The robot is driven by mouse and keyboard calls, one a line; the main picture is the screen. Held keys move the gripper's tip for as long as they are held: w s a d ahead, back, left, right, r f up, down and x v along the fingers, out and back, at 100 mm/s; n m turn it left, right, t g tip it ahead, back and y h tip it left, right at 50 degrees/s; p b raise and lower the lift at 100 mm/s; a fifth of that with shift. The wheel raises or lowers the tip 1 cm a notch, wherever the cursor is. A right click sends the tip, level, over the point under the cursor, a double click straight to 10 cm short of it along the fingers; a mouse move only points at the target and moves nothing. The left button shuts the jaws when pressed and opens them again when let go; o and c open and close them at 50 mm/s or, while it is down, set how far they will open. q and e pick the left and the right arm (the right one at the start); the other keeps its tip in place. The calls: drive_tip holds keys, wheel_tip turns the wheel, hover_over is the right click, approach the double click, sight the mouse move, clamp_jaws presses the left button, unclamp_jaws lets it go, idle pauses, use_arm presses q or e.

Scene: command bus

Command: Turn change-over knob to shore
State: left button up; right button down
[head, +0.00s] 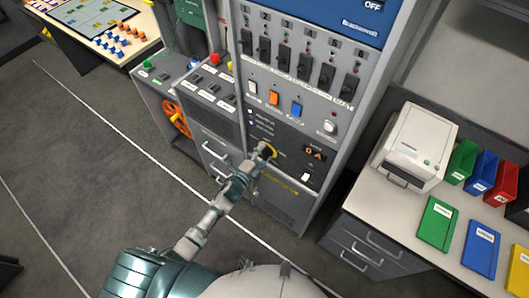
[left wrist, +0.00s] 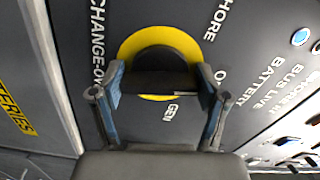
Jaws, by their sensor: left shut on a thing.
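The change-over knob (left wrist: 163,55) is dark, with a round body and a raised bar, on a yellow disc (left wrist: 190,43). In the left wrist view, the words SHORE, GEN and CHANGE-O are printed on the dark panel around it. In the head view, the knob's yellow disc (head: 270,148) shows low on the grey cabinet. My left gripper (head: 261,156) is at the knob and covers part of it. In the left wrist view, my left gripper (left wrist: 158,86) is shut on the knob, one finger on each side. Where the knob points is unclear. My right gripper is out of view.
Above the knob are coloured rocker switches (head: 274,98) and a row of black breakers (head: 299,65). An orange wheel (head: 174,118) is at left. A desk with a printer (head: 415,150) and binders stands right. The floor at left is clear.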

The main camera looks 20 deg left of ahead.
use_arm(q)
drive_tip(key=n+p, duration=0.1)
drive_tip(key=n, duration=0.2)
drive_tip(key=n+p, duration=0.1)
drive_tip(key=n, duration=0.2)
drive_tip(key=shift+a+f, duration=0.2)
drive_tip(key=n+p, duration=0.1)
drive_tip(key=n, duration=0.1)
drive_tip(key=shift+f+n, duration=0.15)
drive_tip(key=shift+n, duration=0.15)
drive_tip(key=shift+s, duration=0.1)
drive_tip(key=shift+f+n, duration=0.1)
drive_tip(key=shift+n, duration=0.3)
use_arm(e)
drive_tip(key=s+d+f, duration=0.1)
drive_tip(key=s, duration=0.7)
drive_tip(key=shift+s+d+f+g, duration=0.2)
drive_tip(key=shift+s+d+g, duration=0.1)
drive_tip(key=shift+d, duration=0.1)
use_arm(q)
drive_tip(key=shift+s+d+f, duration=0.1)
drive_tip(key=shift+f, duration=0.05)
drive_tip(key=o, duration=1.1)
drive_tip(key=shift+o, duration=0.3)
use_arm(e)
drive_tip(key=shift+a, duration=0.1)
use_arm(q)
drive_tip(key=shift+r, duration=0.2)
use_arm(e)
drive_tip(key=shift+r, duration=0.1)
